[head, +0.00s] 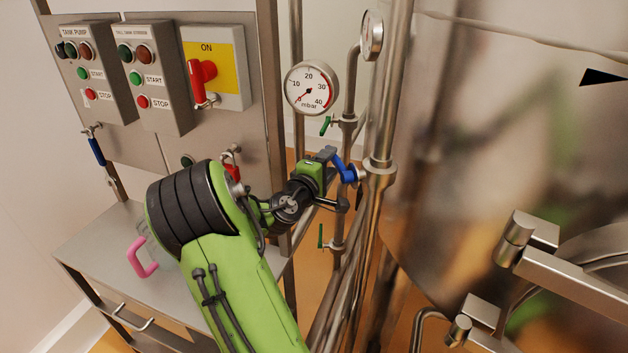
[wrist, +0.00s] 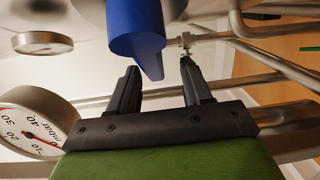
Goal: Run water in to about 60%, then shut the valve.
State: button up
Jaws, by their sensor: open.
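A blue valve handle (head: 346,170) sits on the steel pipework just left of the big steel tank (head: 470,150). My gripper (head: 330,163) is up close to this handle, from its left. In the wrist view the blue handle (wrist: 138,35) looms large ahead, its narrow end hanging between the two fingers of my gripper (wrist: 160,70). The fingers are apart and not closed on it; I cannot tell whether either touches. A round mbar gauge (head: 311,88), marked up to 40, stands above; its needle appears near the low end. The water itself is not visible.
Control boxes (head: 160,75) and a red switch on a yellow plate (head: 203,75) are on the left panel. Another blue handle (head: 97,150) hangs below them. Small green handles (head: 326,126) sit on the pipes.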

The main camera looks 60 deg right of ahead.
jog(key=a+b, duration=0.2)
jog(key=a, duration=1.1)
jog(key=shift+s+r, duration=0.2)
jog(key=shift+r, duration=0.05)
jog(key=a+f+m+t+y, duration=0.2)
jog(key=a+f+m+y, duration=0.3)
jog(key=a+f+y, duration=0.4)
jog(key=s+a+r+n+t+y, duration=0.1)
jog(key=s+a+y, duration=0.1)
jog(key=a, duration=0.5)
jog(key=s+a+r+n+t+y, duration=0.1)
jog(key=s+a+r+y, duration=0.1)
jog(key=a, duration=0.6)
jog(key=s+a+r+n+t+y, duration=0.1)
jog(key=a+y, duration=0.3)
jog(key=a, duration=0.4)
jog(key=shift+s+r+n, duration=0.3)
jog(key=shift+s+n, duration=0.1)
jog(key=shift+n, duration=0.1)
jog(key=shift+o, duration=0.5)
